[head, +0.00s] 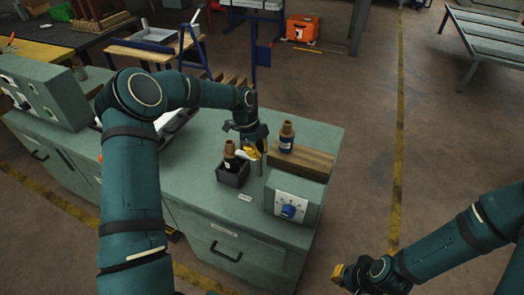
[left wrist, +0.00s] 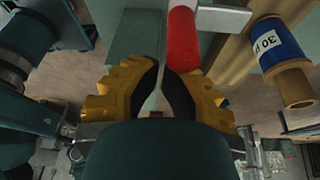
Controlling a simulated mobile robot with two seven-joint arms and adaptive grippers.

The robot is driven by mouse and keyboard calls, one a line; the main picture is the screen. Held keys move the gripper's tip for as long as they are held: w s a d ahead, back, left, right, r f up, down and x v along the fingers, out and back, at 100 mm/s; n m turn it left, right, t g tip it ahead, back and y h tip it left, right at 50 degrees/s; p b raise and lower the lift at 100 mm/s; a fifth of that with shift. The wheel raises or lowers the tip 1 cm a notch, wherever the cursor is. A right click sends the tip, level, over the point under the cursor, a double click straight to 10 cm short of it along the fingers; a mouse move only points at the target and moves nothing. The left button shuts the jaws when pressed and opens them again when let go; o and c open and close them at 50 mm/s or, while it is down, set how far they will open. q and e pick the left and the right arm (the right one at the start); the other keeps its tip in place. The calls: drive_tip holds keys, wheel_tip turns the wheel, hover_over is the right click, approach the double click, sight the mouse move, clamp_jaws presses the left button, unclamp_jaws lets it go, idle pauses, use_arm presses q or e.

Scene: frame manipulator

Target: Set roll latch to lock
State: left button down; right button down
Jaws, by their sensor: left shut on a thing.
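In the left wrist view a red cylinder (left wrist: 182,45), apparently the handle of the roll latch, lies at the fingertips, beside a pale metal plate (left wrist: 222,18). My left gripper (left wrist: 163,78) has its yellow fingers close together just at the red part's near end. It is shut on a part there, mostly hidden by the fingers. In the head view my left gripper (head: 253,152) is low over the green bench, between the dark box and the wooden block, and it hides the latch. My right gripper (head: 342,275) is off the bench at the lower right, its finger gap unclear.
Another bottle (head: 230,155) stands in a dark box (head: 233,175). A white panel with a blue knob (head: 289,211) is at the front right of the bench (head: 200,206). Floor right of it is clear.

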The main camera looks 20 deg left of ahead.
use_arm(q)
drive_tip(key=shift+a, duration=0.15)
idle(0.5)
drive_tip(key=d, duration=0.3)
drive_tip(key=shift+s+d+b, duration=0.4)
drive_tip(key=p+v, duration=0.1)
drive_tip(key=v, duration=0.9)
drive_tip(key=shift+d, duration=0.2)
use_arm(e)
drive_tip(key=shift+s+r, duration=0.3)
drive_tip(key=shift+s, duration=0.15)
